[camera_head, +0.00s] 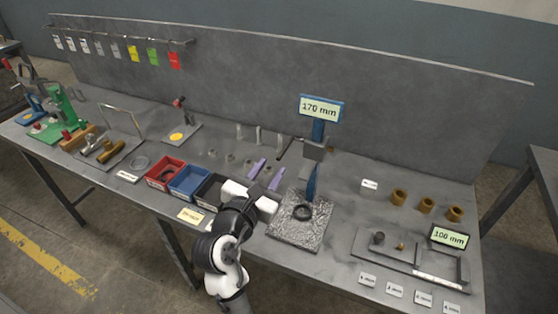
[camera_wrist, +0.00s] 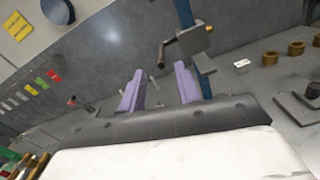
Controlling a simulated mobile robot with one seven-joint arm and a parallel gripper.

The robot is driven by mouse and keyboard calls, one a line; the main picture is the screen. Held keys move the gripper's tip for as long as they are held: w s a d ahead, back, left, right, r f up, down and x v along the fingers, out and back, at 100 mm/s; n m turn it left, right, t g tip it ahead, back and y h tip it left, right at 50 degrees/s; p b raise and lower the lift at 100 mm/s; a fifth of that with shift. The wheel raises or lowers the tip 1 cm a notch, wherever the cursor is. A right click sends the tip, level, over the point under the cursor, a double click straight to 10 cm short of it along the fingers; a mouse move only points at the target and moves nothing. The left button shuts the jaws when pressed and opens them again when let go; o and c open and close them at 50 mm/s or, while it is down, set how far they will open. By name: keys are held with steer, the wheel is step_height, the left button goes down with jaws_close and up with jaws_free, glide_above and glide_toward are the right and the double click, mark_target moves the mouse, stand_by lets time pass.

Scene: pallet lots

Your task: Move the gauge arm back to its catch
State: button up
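The tall gauge has a blue post (camera_head: 311,184) on a speckled plate (camera_head: 292,231), with a 170 mm display (camera_head: 321,108) on top. A grey block (camera_head: 314,151) sits high on the post, also in the wrist view (camera_wrist: 204,65). A dark arm (camera_head: 285,149) sticks out left from the block, with a brownish end in the wrist view (camera_wrist: 162,54). I cannot tell where the catch is. My gripper (camera_head: 272,166) has two purple fingers, spread apart and empty in the wrist view (camera_wrist: 159,78). It is left of the post, short of the arm.
A dark ring (camera_head: 302,212) lies on the plate. Red (camera_head: 166,173) and blue (camera_head: 190,181) bins stand left of my gripper. Several small pegs stand behind it. Brass rings (camera_head: 427,205) and a 100 mm display (camera_head: 449,237) are on the right.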

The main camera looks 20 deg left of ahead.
steer(key=s, duration=0.5)
steer(key=shift+a+p, duration=0.1)
steer(key=shift+p, duration=0.2)
